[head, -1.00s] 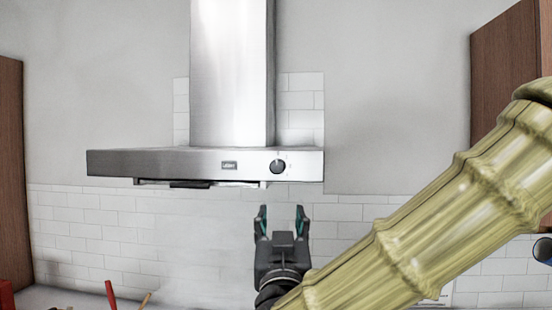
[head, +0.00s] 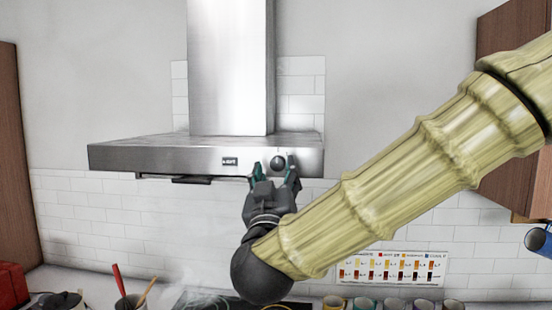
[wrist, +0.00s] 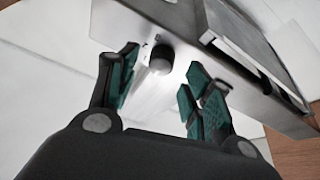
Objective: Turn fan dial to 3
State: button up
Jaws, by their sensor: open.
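The fan dial (head: 278,163) is a round black knob on the front panel of the steel range hood (head: 140,157), right of a small dark label. My gripper (head: 275,172) is open just below and in front of the dial, with its fingers pointing up at it. In the wrist view the dial (wrist: 158,56) sits beyond and between the spread, green-padded fingers of my gripper (wrist: 160,85). The fingers appear apart from the dial. The marks around it are too small to read.
Wooden cabinets stand at the left (head: 18,150) and right (head: 510,110). Below are a stove (head: 215,300), utensils with a red handle (head: 119,280), several cups along the counter and a wall chart (head: 393,268). The wall around the hood is clear.

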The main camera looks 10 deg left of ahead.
aim_at(278, 164)
jog(key=shift+p+x, duration=0.45)
jog(key=shift+x, duration=0.75)
jog(key=c, duration=1)
